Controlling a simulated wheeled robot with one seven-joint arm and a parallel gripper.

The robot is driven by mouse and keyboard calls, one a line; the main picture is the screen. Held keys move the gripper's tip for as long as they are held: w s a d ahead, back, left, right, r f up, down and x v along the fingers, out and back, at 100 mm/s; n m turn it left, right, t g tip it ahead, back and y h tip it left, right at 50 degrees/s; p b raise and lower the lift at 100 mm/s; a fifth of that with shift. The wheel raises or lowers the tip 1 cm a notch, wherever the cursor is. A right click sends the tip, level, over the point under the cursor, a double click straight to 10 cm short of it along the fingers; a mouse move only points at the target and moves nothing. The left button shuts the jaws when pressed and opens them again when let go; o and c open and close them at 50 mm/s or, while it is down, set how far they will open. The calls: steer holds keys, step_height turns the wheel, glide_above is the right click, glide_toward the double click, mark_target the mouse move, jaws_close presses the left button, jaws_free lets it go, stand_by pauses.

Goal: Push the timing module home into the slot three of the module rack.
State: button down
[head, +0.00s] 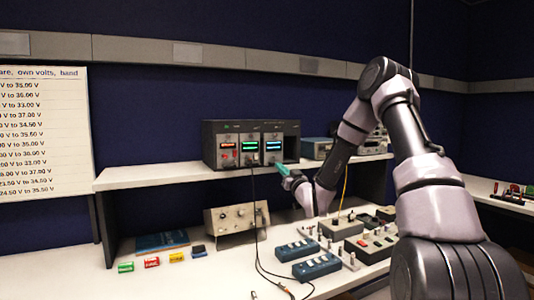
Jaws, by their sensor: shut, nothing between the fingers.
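The module rack (209,146) is a dark box on the white shelf. It holds modules side by side with lit displays: one red (227,146), one green (250,148) and one cyan (273,147). A dark opening (291,148) is at its right end. The labels are too small to read, so I cannot tell which is the timing module, or how deep each module sits. My gripper (284,171) has teal tips, is shut and empty, and is just in front of and below the rack's right part, pointing up-left.
The white shelf (150,177) runs above a bench. On the bench are a beige instrument (237,218), two blue boxes (316,266), small coloured blocks (152,262), a dark blue book (162,241) and cables. Another instrument (316,150) stands right of the rack. The shelf's left part is clear.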

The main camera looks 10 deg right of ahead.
steer(key=shift+w+a, duration=0.2)
steer(key=shift+w, duration=0.45)
steer(key=shift+w+a, duration=0.2)
steer(key=shift+w, duration=0.4)
steer(key=r+v, duration=0.1)
steer(key=v, duration=1.3)
steer(key=s+d+r+m+g+h, duration=0.3)
steer(key=s+d+r+g+h, duration=0.25)
steer(key=r+g, duration=0.25)
steer(key=s+a+r+m+g, duration=0.1)
steer(key=s+r+m+g, duration=0.1)
steer(key=s, duration=1)
steer(key=s+a+r+m+g+y, duration=0.1)
steer(key=s+r+m+g, duration=0.1)
steer(key=s, duration=1.1)
step_height(320, 180, up, 3)
steer(key=shift+s+a+f+m+g, duration=0.2)
steer(key=shift+a+m+g, duration=0.2)
steer(key=shift+g, duration=0.3)
